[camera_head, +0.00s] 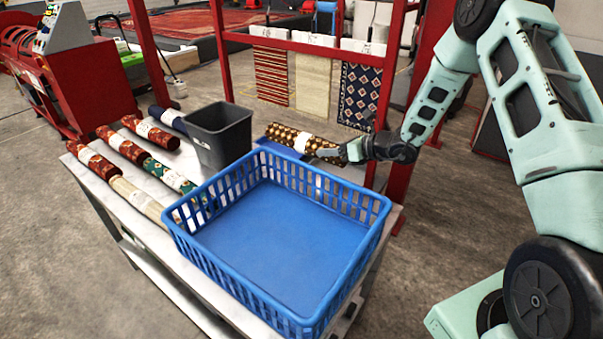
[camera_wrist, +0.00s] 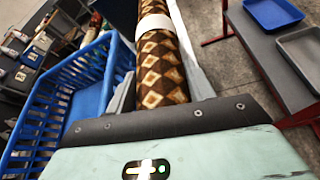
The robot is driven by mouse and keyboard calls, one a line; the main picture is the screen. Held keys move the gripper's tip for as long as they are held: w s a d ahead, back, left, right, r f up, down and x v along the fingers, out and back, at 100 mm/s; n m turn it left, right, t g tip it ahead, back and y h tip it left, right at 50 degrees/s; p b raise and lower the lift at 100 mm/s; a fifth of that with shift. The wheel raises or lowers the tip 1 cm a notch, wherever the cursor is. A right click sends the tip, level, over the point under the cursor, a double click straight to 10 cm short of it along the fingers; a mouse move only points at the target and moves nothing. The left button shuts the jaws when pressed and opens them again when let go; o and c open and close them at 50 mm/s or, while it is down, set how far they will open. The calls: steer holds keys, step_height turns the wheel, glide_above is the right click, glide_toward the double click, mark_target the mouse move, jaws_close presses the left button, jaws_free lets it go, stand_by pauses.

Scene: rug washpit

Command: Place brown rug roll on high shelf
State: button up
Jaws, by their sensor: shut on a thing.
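The brown rug roll (camera_head: 303,143) has a cream diamond pattern and a white paper band. It is above the far edge of the table, just beyond the blue basket. My gripper (camera_head: 350,152) is shut on one end of the roll, coming from the right. In the wrist view the roll (camera_wrist: 162,68) lies between the two fingers (camera_wrist: 160,85) and points away from the camera. I cannot pick out the high shelf for certain.
A large empty blue basket (camera_head: 377,222) stands on the table (camera_head: 153,237). A dark grey bin (camera_head: 220,135) and several rug rolls (camera_head: 128,147) are to its left. A red rack (camera_head: 300,47) with hanging rugs stands behind. The wrist view shows blue (camera_wrist: 272,14) and grey trays (camera_wrist: 300,50) at right.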

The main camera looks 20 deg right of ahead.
step_height(320, 180, down, 9)
steer(key=shift+p, duration=0.35)
steer(key=shift+f, duration=0.15)
steer(key=o, duration=1.2)
